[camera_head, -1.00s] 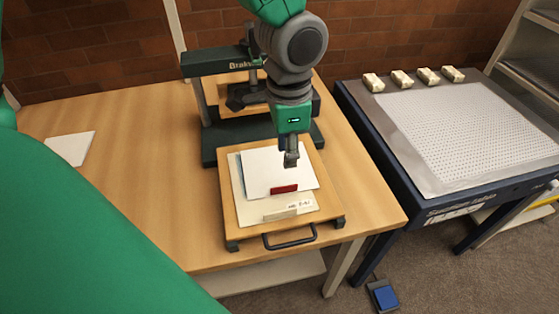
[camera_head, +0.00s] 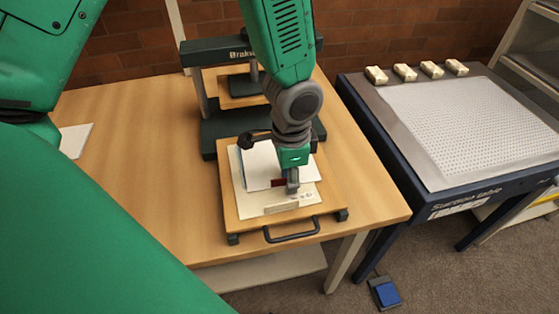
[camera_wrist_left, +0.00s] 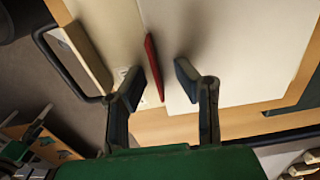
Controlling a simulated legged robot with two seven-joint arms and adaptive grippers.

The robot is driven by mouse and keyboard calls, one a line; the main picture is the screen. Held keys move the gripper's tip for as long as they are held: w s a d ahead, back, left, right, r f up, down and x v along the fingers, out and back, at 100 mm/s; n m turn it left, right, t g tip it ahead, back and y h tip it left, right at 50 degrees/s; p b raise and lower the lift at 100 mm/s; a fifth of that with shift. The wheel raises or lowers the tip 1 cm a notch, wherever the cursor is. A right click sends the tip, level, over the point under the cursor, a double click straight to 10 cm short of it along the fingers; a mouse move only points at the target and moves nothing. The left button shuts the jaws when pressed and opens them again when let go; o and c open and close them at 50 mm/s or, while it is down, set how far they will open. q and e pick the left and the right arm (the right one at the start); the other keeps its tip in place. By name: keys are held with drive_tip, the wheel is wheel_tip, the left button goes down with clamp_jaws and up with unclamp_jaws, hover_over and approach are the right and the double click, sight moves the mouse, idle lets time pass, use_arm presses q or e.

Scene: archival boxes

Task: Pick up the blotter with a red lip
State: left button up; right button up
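The blotter with a red lip (camera_head: 260,165) is a white sheet lying on top of a stack on a wooden board. Its red lip (camera_head: 277,183) is at the near edge, partly hidden by my left gripper (camera_head: 292,188). In the left wrist view, my left gripper (camera_wrist_left: 160,79) is open. Its two fingers stand on either side of the red lip (camera_wrist_left: 154,68), with gaps to both sides. The white blotter sheet (camera_wrist_left: 235,50) extends to the right there. A cream sheet with a pale lip (camera_head: 280,208) lies beneath. My right gripper is out of view.
The wooden board (camera_head: 232,215) has a dark front handle (camera_head: 290,232) and sits in front of a dark press (camera_head: 215,60). A white sheet (camera_head: 75,140) lies at the table's left. A suction table (camera_head: 470,125) with several small blocks stands right. The left tabletop is mostly clear.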

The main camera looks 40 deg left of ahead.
use_arm(q)
drive_tip(key=shift+s, duration=0.1)
clamp_jaws()
